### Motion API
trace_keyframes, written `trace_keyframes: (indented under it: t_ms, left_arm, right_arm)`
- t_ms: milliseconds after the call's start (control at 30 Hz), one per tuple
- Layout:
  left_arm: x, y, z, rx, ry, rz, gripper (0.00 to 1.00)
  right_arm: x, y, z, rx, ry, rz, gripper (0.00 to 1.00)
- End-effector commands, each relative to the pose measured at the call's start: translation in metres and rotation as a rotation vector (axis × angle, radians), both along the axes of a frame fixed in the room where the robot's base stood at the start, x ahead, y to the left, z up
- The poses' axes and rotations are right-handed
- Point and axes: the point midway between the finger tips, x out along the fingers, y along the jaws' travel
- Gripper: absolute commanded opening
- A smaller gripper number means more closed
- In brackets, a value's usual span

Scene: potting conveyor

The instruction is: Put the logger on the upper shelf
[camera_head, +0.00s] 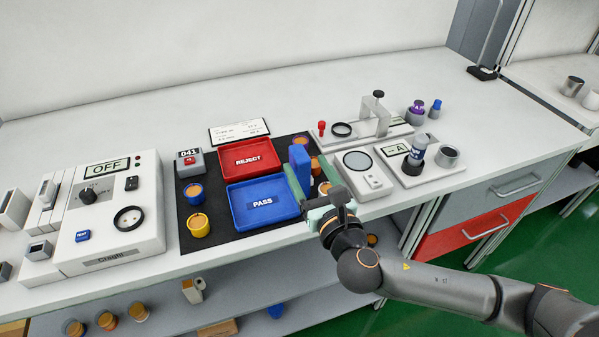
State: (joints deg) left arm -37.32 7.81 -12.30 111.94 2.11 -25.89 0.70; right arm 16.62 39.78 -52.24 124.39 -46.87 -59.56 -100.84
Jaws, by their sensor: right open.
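No thing in view is labelled as a logger, and I cannot tell which one it is. A small grey box with a dark screen (38,250) sits at the left of the table, and a white upright device (47,192) stands behind it. My right gripper (311,172) is open at the table's front edge, reaching in beside the blue PASS tray (263,203). A tall blue block (299,160) stands by its fingers, partly hidden; I cannot tell whether they touch. A shelf (237,306) runs under the tabletop. My left gripper is out of view.
A red REJECT tray (248,158), a yellow cup (198,225) and a box marked 041 (189,162) stand on the black mat (222,246). A white machine marked OFF (110,215) is at left. Small fixtures (365,174) crowd the right. The table's back strip is clear.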

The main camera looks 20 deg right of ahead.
Motion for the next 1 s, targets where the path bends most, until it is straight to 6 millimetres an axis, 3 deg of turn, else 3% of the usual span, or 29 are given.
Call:
trace_keyframes:
  t_ms: [600, 900, 1000]
  left_arm:
    - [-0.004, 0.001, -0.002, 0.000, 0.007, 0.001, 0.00]
    - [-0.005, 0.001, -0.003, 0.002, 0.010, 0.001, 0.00]
    - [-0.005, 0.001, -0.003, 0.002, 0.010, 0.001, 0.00]
  right_arm:
    - [0.072, 0.004, 0.006, 0.001, -0.002, 0.001, 0.72]
    - [0.077, 0.004, 0.006, 0.001, 0.000, 0.003, 0.72]
    - [0.077, 0.004, 0.006, 0.001, 0.000, 0.003, 0.61]
